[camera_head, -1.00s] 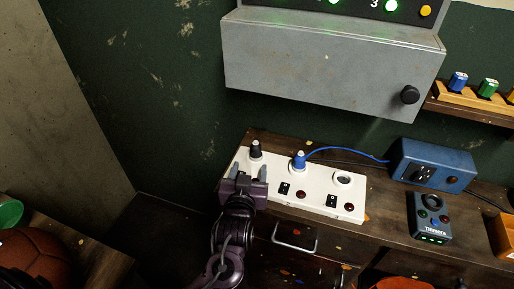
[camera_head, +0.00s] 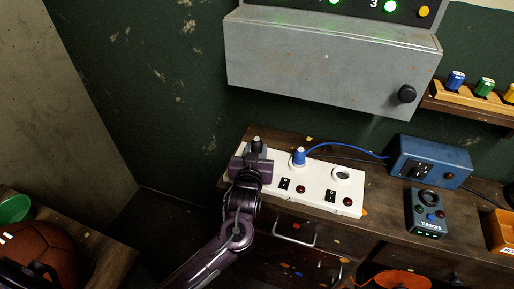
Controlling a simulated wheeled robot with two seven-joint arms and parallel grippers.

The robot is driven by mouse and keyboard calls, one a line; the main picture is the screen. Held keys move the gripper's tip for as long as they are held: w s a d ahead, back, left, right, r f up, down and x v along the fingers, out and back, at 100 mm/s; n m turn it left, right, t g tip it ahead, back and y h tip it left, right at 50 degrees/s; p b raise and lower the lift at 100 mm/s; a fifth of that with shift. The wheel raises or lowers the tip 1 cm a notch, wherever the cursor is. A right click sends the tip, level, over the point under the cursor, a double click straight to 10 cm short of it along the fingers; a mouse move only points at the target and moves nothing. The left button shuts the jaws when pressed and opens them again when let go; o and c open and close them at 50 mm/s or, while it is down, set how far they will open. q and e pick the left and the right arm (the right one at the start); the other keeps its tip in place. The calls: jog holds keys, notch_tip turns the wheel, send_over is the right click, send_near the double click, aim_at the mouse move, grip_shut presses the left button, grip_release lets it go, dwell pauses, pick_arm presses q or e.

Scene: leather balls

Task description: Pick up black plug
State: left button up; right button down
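The black plug (camera_head: 257,144) stands upright at the left end of the white power strip (camera_head: 318,184), with its light tip showing on top. My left gripper (camera_head: 256,156) is at the plug, its fingers close around its lower part. The gripper hides the plug's base and the strip's left end. I cannot tell whether the fingers press on the plug or leave a gap. My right gripper is not in view.
A blue plug (camera_head: 299,156) with a blue cable stands in the strip beside the black one; the right socket (camera_head: 342,174) is empty. A blue box (camera_head: 432,161) and a small controller (camera_head: 427,214) lie right. A grey cabinet (camera_head: 325,65) hangs above.

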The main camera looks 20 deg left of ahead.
pick_arm(q)
jog(key=shift+c, duration=1.2)
jog(key=shift+r, duration=0.1)
notch_tip(320, 180, up, 10)
jog(key=shift+f+b, duration=0.25)
jog(key=shift+b, duration=0.15)
jog(key=shift+f+b, duration=0.55)
jog(key=shift+f, duration=0.85)
jog(key=shift+d+r, duration=0.1)
